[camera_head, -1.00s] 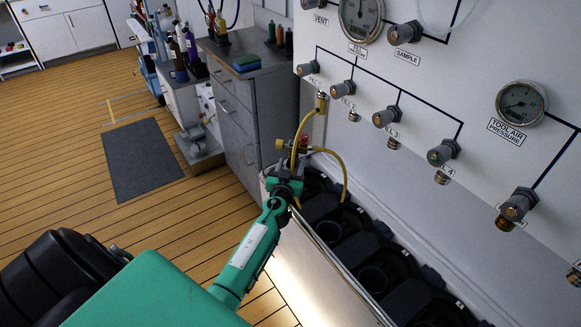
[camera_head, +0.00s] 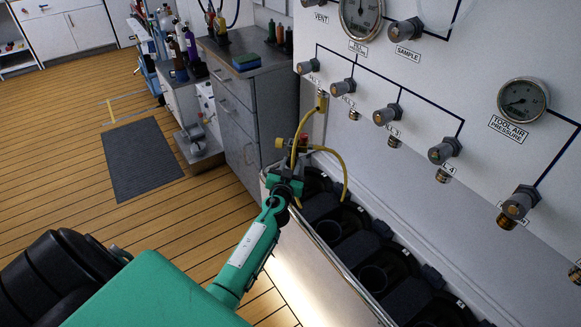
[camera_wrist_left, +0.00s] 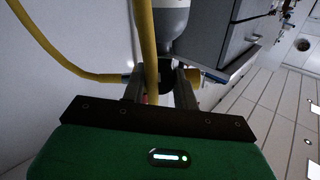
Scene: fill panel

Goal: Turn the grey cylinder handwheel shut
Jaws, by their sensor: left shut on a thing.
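The grey cylinder (camera_wrist_left: 171,22) shows in the left wrist view, its rounded shoulder above the fingers. Its dark handwheel (camera_wrist_left: 164,76) is partly visible between the fingers, behind a yellow hose. My left gripper (camera_wrist_left: 161,88) is shut on the handwheel. In the head view my left gripper (camera_head: 290,178) is at the valve, at the far end of the cylinder rack (camera_head: 327,259). It hides the handwheel and most of the cylinder there. A red knob (camera_head: 305,143) and a brass knob (camera_head: 280,143) stand just above the gripper. My right gripper is out of view.
A yellow hose (camera_head: 341,165) loops beside the gripper to a fitting on the white panel (camera_head: 430,80). The panel carries several valves and gauges, including the tool air pressure gauge (camera_head: 522,98). A grey cabinet (camera_head: 240,110) stands behind. The wooden floor at left is mostly clear.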

